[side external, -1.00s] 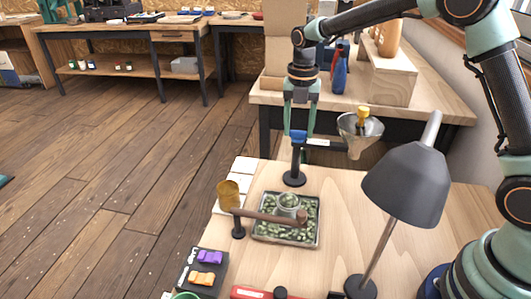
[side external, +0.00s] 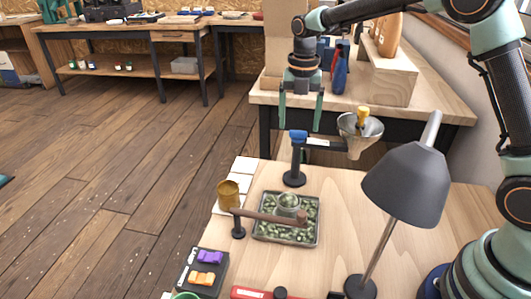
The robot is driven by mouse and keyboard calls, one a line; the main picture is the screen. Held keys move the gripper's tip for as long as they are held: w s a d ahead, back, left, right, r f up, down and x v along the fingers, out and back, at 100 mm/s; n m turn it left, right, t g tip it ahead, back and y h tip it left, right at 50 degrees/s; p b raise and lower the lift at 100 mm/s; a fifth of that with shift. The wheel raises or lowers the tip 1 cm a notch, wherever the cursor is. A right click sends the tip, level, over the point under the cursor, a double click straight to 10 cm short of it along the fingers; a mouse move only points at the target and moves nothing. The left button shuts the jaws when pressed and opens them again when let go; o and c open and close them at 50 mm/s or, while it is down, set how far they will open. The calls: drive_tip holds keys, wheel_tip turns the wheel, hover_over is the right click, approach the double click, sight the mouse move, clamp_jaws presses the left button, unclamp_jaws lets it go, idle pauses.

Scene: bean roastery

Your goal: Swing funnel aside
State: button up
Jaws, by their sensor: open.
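The funnel (side external: 360,132) is a pale metallic cone with a yellow piece (side external: 363,114) at its top. It hangs at the end of a dark swing arm (side external: 325,143) that runs right from a black stand (side external: 296,165). A blue knob (side external: 298,136) caps the stand. The funnel is to the right, away from the tray of green beans (side external: 259,231). My gripper (side external: 300,123) is open, with its green fingers spread wide above and around the blue knob. It holds nothing.
A small cup (side external: 289,203) stands in the tray, with a brown-handled bar (side external: 262,215) across it. A grey lamp (side external: 407,184) stands at the right. Bare tabletop (side external: 345,220) lies between tray and lamp.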

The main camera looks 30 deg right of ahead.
wheel_tip(320, 180, up, 10)
idle(0.4)
drive_tip(key=shift+r, duration=0.1)
drive_tip(key=s+d+r+m+t, duration=0.2)
drive_tip(key=s+r+m+t, duration=0.1)
drive_tip(key=s+m, duration=0.85)
drive_tip(key=s+f+m+t, duration=0.2)
drive_tip(key=s+f+m, duration=0.3)
drive_tip(key=m, duration=1)
drive_tip(key=s, duration=0.3)
drive_tip(key=shift+s+d+m+t, duration=0.2)
drive_tip(key=shift+d+m+t, duration=0.05)
drive_tip(key=shift+m+t, duration=0.1)
